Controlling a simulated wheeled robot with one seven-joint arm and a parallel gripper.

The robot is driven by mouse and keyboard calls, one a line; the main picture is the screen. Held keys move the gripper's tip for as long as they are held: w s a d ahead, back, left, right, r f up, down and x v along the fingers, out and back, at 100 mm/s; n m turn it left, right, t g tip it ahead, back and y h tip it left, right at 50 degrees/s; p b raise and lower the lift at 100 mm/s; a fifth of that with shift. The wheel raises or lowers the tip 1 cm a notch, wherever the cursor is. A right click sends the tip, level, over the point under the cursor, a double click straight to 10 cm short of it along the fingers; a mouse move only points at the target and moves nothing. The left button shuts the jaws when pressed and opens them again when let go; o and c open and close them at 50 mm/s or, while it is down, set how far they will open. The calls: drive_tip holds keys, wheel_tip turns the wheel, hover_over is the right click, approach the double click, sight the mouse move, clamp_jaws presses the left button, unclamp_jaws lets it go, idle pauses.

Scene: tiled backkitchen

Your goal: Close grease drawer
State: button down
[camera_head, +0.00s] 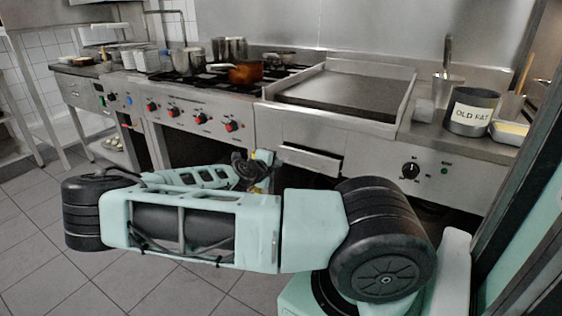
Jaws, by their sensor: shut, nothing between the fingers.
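The grease drawer (310,160) is a narrow steel front under the griddle. It appears to stand a little out from the panel, with a dark gap along its lower right side; how far out is hard to tell. My gripper (253,167) shows as a small dark and yellow shape behind my arm, just left of the drawer front. It is shut and empty. My arm hides part of it, and I cannot tell whether it touches the drawer.
The griddle (345,92) is above the drawer. A stove (200,122) with red knobs and several pots stands to the left. An "OLD FAT" pot (471,111) sits on the right counter. Tiled floor (45,240) is clear at the left.

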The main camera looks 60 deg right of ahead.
sight(286, 154)
drive_tip(key=shift+w+d, duration=0.1)
drive_tip(key=shift+d, duration=1.35)
drive_tip(key=shift+r, duration=0.1)
drive_tip(key=d+p, duration=0.2)
drive_tip(key=d, duration=0.1)
drive_tip(key=shift+w+d+r, duration=0.1)
drive_tip(key=shift+d+r, duration=0.05)
drive_tip(key=shift+w+d+p, duration=0.1)
drive_tip(key=shift+d+p, duration=0.2)
drive_tip(key=shift+d, duration=0.15)
